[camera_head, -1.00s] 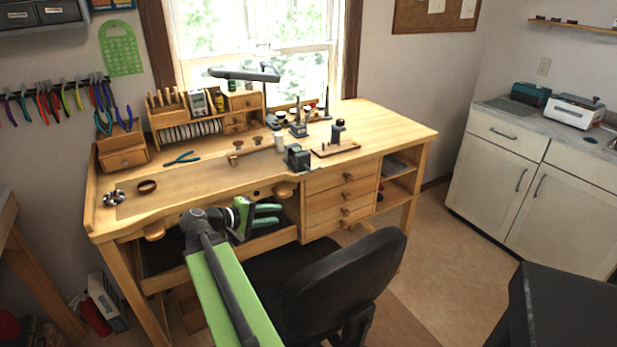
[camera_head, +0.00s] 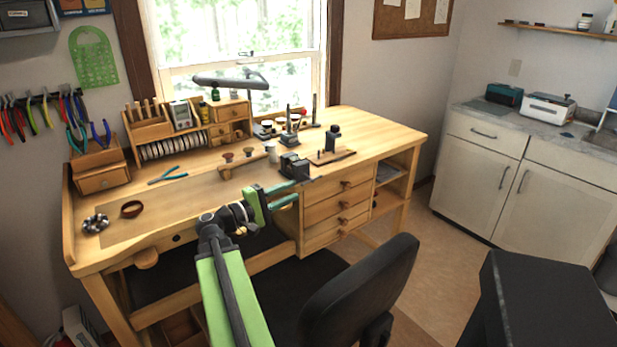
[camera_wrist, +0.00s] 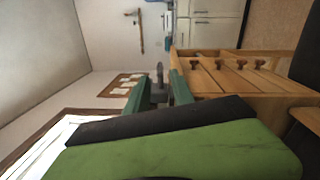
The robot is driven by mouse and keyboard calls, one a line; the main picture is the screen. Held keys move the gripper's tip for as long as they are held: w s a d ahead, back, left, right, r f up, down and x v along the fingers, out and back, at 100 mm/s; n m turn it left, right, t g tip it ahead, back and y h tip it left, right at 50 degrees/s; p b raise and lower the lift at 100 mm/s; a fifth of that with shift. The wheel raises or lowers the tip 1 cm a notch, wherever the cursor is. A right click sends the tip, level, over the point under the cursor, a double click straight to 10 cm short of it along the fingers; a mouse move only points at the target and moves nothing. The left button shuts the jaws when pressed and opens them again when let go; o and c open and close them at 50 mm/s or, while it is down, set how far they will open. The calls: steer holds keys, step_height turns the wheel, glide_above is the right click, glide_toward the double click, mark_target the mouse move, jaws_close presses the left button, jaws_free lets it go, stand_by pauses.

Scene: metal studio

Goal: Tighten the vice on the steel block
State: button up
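The vice (camera_head: 294,167) is a small dark grey body at the front edge of the wooden workbench (camera_head: 200,202). A dark grey shape that looks like the vice (camera_wrist: 159,88) shows between my fingers in the wrist view. I cannot make out a separate steel block or the vice's handle. My gripper (camera_head: 296,190) has green fingers that stand apart with nothing visibly held. In the head view its tips are just in front of and below the vice. I cannot tell whether they touch it. The wrist view also shows my gripper (camera_wrist: 158,88), with one finger on each side.
A small wooden stand with a dark post (camera_head: 333,153) is right of the vice. Drawers (camera_head: 340,205) are below the vice. A black chair (camera_head: 365,290) stands close on the right.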

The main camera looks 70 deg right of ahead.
mark_target(310, 181)
steer(key=x, duration=1.1)
steer(key=shift+w+d+p, duration=0.15)
steer(key=shift+d+p, duration=0.15)
steer(key=shift+p, duration=0.1)
jaws_close()
